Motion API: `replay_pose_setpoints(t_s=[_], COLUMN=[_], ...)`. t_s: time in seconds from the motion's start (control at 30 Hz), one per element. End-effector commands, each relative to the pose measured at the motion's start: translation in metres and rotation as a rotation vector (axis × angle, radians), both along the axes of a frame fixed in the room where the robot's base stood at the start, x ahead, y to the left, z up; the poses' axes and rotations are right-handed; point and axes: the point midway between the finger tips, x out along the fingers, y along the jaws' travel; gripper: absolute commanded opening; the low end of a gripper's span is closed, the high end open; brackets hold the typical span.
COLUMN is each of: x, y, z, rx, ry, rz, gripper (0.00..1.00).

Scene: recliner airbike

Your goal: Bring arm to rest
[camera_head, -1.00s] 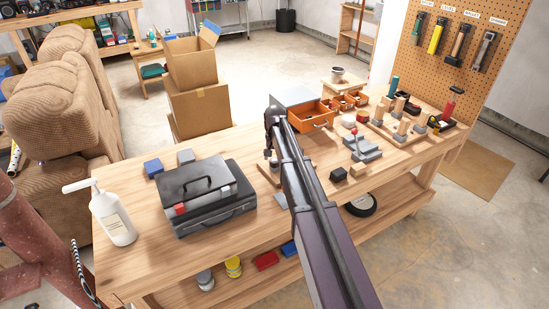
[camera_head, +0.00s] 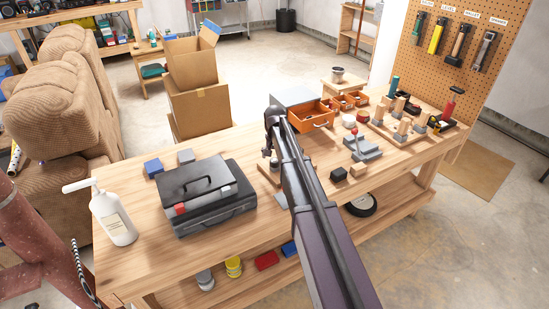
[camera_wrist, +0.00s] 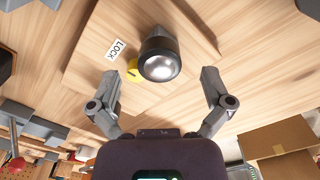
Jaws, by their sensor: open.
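My arm reaches from the lower right over the wooden workbench (camera_head: 130,262) in the head view. My gripper (camera_wrist: 160,84) shows in the wrist view with its two fingers spread wide apart and nothing between them. Beyond the fingertips is a dark knob with a shiny metal end (camera_wrist: 160,62), mounted on a wooden board (camera_wrist: 100,50) with a yellow piece and a "LOCK" label (camera_wrist: 117,49). I cannot tell how far the fingers are from the knob. In the head view my arm hides part of this board and the gripper's fingers are hard to make out.
An orange drawer (camera_head: 313,115), a grey vise (camera_head: 363,148) and wooden pegs (camera_head: 402,128) are on the right. Cardboard boxes (camera_head: 200,108) stand behind. The bench's front left is clear.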

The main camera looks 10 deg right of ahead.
Motion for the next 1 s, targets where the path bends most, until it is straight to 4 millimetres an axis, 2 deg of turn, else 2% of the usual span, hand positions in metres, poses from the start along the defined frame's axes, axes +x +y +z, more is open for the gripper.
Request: replay_pose_setpoints(t_s=[0.27,0.47,0.57,0.67,1.0], x=[0.000,-0.019,-0.042,-0.074,-0.214], y=[0.000,0.000,-0.001,-0.002,-0.005], z=[0.000,0.004,0.008,0.014,0.037], rx=[0.000,0.000,0.000,0.000,-0.001], ry=[0.000,0.000,0.000,0.000,0.000], rz=[0.000,0.020,0.045,0.083,0.262], gripper=[1.00,1.00,1.00,1.00,1.00])
